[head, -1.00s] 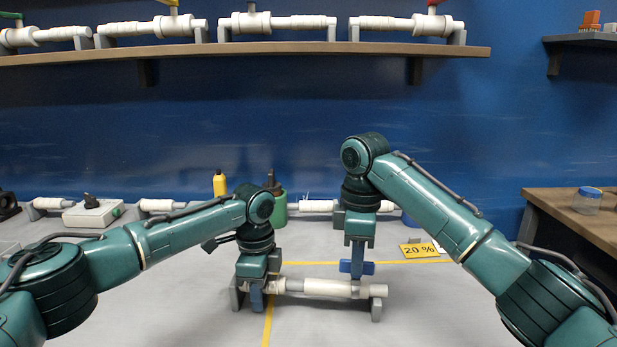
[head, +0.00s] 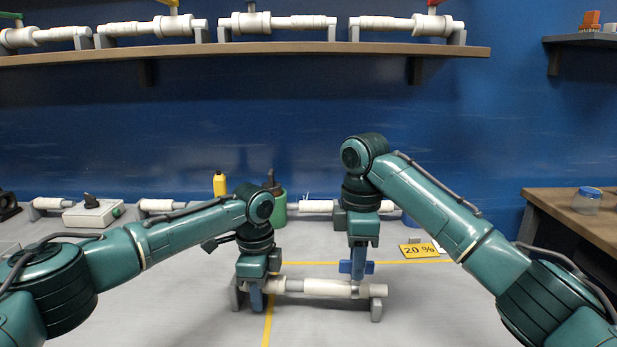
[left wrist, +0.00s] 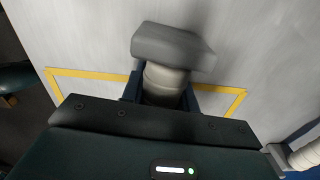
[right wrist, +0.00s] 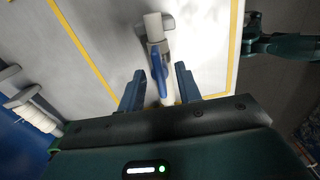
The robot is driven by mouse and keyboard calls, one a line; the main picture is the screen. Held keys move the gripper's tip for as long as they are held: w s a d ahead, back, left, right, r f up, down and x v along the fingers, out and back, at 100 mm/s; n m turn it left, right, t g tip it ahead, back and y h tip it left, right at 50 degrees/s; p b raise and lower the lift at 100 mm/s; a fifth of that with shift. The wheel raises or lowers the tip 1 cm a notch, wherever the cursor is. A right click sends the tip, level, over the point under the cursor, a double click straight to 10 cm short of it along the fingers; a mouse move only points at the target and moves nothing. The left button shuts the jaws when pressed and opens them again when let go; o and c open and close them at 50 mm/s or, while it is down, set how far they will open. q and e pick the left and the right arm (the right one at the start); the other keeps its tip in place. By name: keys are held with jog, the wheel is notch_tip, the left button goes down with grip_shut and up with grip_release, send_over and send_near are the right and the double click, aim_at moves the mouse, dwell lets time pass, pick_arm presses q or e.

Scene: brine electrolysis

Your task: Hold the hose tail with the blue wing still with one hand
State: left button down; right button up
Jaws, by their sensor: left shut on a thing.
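A white hose piece (head: 325,287) lies level across two grey supports on the table. Its blue wing (right wrist: 158,72) shows near its right end, mostly hidden by my right gripper in the head view. My left gripper (head: 257,292) is shut on the piece's left end. In the left wrist view, its fingers sit either side of the white barrel (left wrist: 164,84), beside a grey support (left wrist: 172,46). My right gripper (right wrist: 159,84) is open above the right part, pointing down. Its blue fingers stand either side of the wing, with gaps in the right wrist view.
A 20 % sign (head: 419,250) lies behind on the right. A yellow bottle (head: 219,184), a green container (head: 279,208) and a white box (head: 93,214) stand at the back. Yellow lines mark the table. The front middle of the table is clear.

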notch_tip(320, 180, up, 12)
dwell(0.5)
jog(key=shift+m, duration=0.3)
jog(key=shift+c, duration=0.3)
jog(key=shift+f, duration=6)
jog(key=shift+c, duration=0.2)
grip_shut()
